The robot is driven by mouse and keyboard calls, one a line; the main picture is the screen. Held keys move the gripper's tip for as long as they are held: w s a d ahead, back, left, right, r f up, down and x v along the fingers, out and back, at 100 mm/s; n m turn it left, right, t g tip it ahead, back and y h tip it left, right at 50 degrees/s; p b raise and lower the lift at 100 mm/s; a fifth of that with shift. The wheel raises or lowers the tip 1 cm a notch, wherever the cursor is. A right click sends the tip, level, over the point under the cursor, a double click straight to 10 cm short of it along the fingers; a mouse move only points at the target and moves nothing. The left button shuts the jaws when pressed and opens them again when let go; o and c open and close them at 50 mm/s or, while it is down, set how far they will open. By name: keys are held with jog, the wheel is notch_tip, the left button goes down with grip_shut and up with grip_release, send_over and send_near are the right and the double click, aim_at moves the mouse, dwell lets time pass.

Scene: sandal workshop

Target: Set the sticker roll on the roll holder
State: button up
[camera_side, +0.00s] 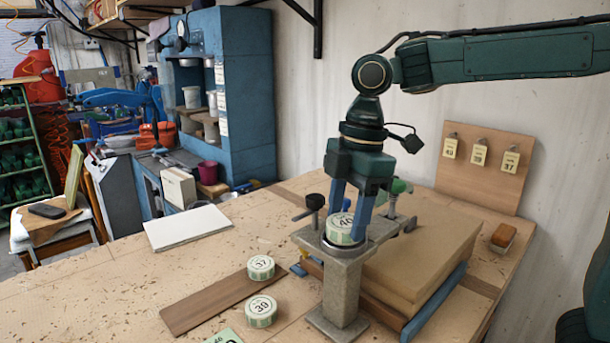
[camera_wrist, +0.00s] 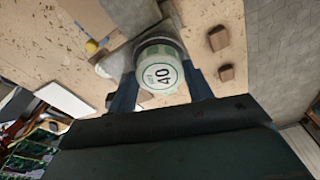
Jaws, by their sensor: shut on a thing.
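A pale green sticker roll marked 40 (camera_side: 339,231) sits between the blue fingers of my gripper (camera_side: 351,214), upright with its label up. The roll also shows in the wrist view (camera_wrist: 160,72), with a finger on each side. My gripper points down and is shut on this roll. The roll is over the round dark seat on top of the grey roll holder (camera_side: 344,283). Its lower edge is at the seat, and I cannot tell whether it rests there. Two more rolls, marked 37 (camera_side: 261,267) and 39 (camera_side: 261,311), stand left of the holder.
A brown wooden strip (camera_side: 205,306) lies beside the two rolls. A black-knobbed clamp (camera_side: 315,203) stands close to the holder. A thick tan stack (camera_side: 425,245) lies behind it. A tag board (camera_side: 487,168) leans at the wall, near a brush (camera_side: 502,238).

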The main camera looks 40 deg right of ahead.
jog(key=shift+f, duration=0.55)
dwell(0.4)
jog(key=o, duration=0.7)
jog(key=shift+a+r, duration=0.2)
jog(key=shift+r, duration=0.25)
jog(key=shift+s+a+r+t, duration=0.1)
jog(key=shift+a+r+t, duration=0.2)
jog(key=shift+r, duration=0.2)
jog(key=s+d+f+m+t+h, duration=0.1)
jog(key=s+d+f+m+t, duration=0.1)
jog(key=s+d+m, duration=0.3)
jog(key=s+d+f+m+t, duration=0.2)
jog(key=s+d+m, duration=0.4)
jog(key=s+m, duration=0.3)
jog(key=shift+s+h, duration=0.4)
jog(key=shift+s, duration=0.75)
